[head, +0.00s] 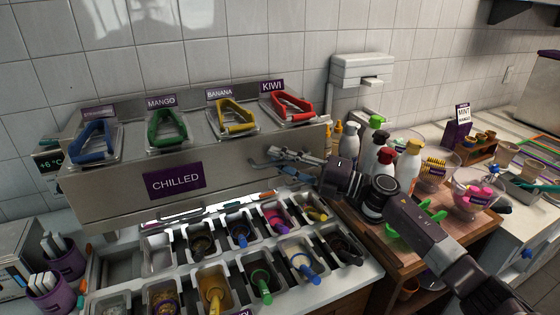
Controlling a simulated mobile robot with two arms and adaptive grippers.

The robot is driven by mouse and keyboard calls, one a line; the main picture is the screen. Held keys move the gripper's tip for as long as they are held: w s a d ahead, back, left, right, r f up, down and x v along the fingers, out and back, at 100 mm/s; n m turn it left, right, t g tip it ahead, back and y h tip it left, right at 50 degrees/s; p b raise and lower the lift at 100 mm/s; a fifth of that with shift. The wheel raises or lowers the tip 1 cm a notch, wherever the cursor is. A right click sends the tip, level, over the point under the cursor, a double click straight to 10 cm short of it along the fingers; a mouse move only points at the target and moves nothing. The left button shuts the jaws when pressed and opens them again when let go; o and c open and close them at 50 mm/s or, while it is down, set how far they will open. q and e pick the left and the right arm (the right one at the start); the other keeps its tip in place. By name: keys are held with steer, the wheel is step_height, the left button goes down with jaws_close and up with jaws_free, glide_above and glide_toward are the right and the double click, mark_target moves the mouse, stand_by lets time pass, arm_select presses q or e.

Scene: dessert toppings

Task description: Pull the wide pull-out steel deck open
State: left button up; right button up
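A wide steel unit (245,168) with a purple CHILLED sign (175,181) stands against the tiled wall. Below its front face runs a narrow bright gap with a pale bar (175,211). I cannot tell for certain which part is the pull-out deck; no part visibly stands pulled out. My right gripper (275,167) is in front of the unit's right end, its fingers apart, with nothing seen between them. I cannot tell whether it touches the steel. My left gripper is out of view.
Coloured tongs (167,128) rest on top of the unit. Topping tubs with spoons (213,293) fill the counter in front. Bottles (349,141) and a wooden stand (365,246) are close to my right arm. Purple cups (48,290) stand at lower left.

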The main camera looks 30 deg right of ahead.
steer(key=v, duration=1.2)
steer(key=shift+r, duration=0.1)
stand_by(0.4)
